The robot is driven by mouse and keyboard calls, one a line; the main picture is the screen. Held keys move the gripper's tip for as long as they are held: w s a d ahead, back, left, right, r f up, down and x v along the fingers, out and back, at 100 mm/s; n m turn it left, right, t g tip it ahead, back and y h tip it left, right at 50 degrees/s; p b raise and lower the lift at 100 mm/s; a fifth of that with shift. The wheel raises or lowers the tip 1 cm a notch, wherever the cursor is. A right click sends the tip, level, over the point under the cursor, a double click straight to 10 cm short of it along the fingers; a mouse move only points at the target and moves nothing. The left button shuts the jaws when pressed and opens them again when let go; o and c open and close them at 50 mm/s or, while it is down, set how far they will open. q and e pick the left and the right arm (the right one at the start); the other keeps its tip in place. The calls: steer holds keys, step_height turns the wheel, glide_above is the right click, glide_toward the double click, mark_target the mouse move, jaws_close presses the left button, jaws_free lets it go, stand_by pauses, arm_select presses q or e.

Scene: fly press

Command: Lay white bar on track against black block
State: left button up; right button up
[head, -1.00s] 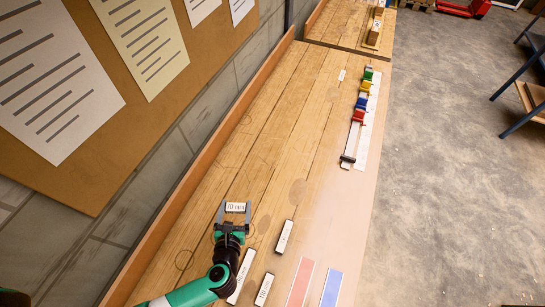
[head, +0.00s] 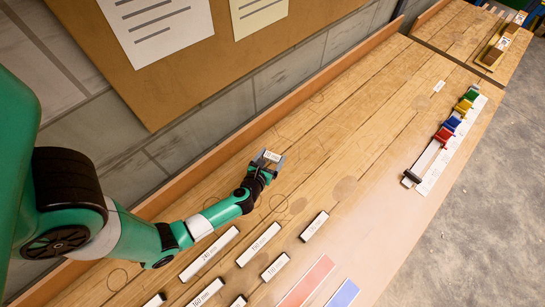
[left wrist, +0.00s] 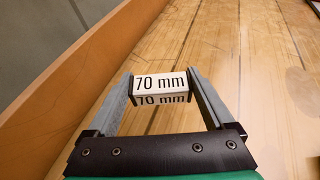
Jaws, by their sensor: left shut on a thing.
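My left gripper (head: 271,160) is shut on a short white bar (head: 270,156), holding it crosswise between the fingertips. The left wrist view shows its label, "70 mm" (left wrist: 161,83), and both fingers pressed to its ends. The bar appears to be above the wooden bench, at a distance from the track. The track (head: 428,158) lies at the right side of the bench, with a black block (head: 411,177) at its near end. Red (head: 443,135), blue (head: 453,120), yellow and green blocks stand farther along it. My right gripper is out of view.
Several longer labelled white bars lie on the near bench, including one (head: 314,226) and another (head: 258,244). Red (head: 307,281) and blue (head: 343,294) strips are at the front. A wooden ledge (head: 205,164) and wall border the left side. The bench between gripper and track is clear.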

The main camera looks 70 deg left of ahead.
mark_target(271, 155)
arm_select(q)
steer(key=f, duration=0.1)
steer(key=a+f+b, duration=0.1)
steer(key=a+f, duration=0.1)
steer(key=shift+w+a+f, duration=0.15)
steer(key=shift+a+f, duration=0.1)
steer(key=shift+f, duration=0.15)
steer(key=shift+a+f, duration=0.1)
steer(key=shift+a, duration=0.15)
steer(key=f+b, duration=0.2)
steer(key=f, duration=0.1)
steer(key=f+b, duration=0.1)
steer(key=b, duration=0.1)
steer(key=shift+w+a+f, duration=0.15)
steer(key=shift+a+f, duration=0.05)
steer(key=shift+a, duration=0.15)
steer(key=shift+r, duration=0.2)
steer(key=shift+f, duration=0.2)
steer(key=o, duration=1.1)
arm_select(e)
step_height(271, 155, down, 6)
arm_select(q)
steer(key=shift+r, duration=0.1)
